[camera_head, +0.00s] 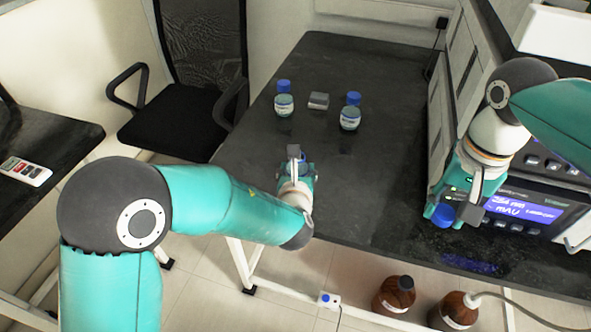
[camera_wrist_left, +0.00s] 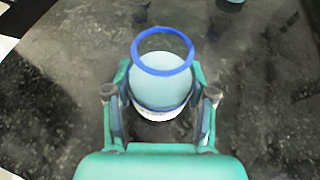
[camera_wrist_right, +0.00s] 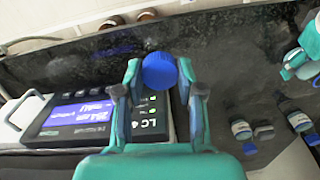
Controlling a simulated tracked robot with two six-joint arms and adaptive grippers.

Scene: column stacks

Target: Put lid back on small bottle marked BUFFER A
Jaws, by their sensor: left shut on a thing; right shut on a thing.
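An open small bottle (camera_wrist_left: 160,88) with a blue ring around its mouth is held upright between the fingers of my left gripper (camera_wrist_left: 160,97), in the left wrist view. Its label is not readable, and in the head view it is mostly hidden by my left gripper (camera_head: 296,168). A blue lid (camera_wrist_right: 159,70) is pinched between the fingertips of my right gripper (camera_wrist_right: 158,82), in the right wrist view. In the head view the lid (camera_head: 443,215) shows at the tips of my right gripper (camera_head: 455,208), to the right of the bottle and well apart from it.
Two capped bottles (camera_head: 284,103) (camera_head: 350,116) stand at the back of the dark bench (camera_head: 330,200), with a small grey block (camera_head: 318,100) between them. A lit instrument (camera_head: 525,210) stands at the right. Brown bottles (camera_head: 397,293) stand below. The bench between my grippers is clear.

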